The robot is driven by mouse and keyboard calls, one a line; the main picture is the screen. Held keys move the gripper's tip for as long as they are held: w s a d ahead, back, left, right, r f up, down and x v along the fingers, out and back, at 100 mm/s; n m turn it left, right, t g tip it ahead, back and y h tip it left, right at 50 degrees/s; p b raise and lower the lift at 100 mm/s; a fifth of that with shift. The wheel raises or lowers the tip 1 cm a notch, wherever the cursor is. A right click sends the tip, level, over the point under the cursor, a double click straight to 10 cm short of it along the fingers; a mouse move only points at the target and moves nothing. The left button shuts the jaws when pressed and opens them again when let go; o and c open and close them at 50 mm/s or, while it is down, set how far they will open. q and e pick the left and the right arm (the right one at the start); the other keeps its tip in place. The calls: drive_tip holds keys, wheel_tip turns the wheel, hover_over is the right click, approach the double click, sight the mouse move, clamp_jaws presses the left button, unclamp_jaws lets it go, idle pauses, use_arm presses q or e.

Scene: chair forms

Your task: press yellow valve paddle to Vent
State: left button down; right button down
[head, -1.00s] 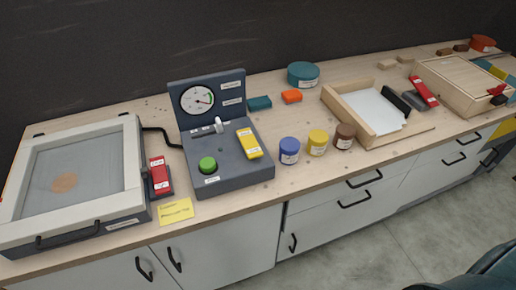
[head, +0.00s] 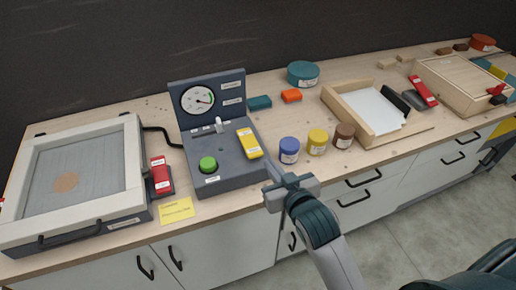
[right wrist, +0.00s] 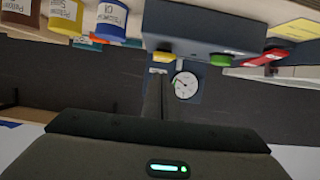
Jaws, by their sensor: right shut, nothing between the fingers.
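The yellow valve paddle (head: 249,143) sits on the right side of the grey control box (head: 225,177). It also shows upside down in the right wrist view (right wrist: 162,57). My right gripper (head: 270,166) is shut and empty, just in front of the box's front right corner, close to the paddle's near end but apart from it. The box bears a green button (head: 208,164), a small white lever (head: 219,124) and an upright panel with a round gauge (head: 197,99). The labels are too small to read. My left gripper is out of view.
A framed screen unit (head: 75,178) with a red paddle (head: 160,175) stands at left, a yellow note (head: 176,211) before it. Blue (head: 289,149), yellow (head: 317,142) and brown (head: 344,135) jars stand right of the box. A wooden tray (head: 352,129) lies beyond.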

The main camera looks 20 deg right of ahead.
drive_tip(key=r, duration=0.2)
drive_tip(key=r+t, duration=0.1)
drive_tip(key=shift+w+r, duration=0.25)
drive_tip(key=shift+w+f, duration=0.1)
drive_tip(key=shift+w, duration=0.05)
drive_tip(key=p, duration=0.3)
hover_over(258, 154)
wheel_tip(258, 154, down, 2)
drive_tip(key=shift+w+f, duration=0.1)
wheel_tip(258, 154, down, 3)
drive_tip(key=shift+r, duration=0.15)
drive_tip(key=shift+f+p, duration=0.3)
drive_tip(key=shift+f, duration=0.5)
drive_tip(key=shift+s, duration=0.2)
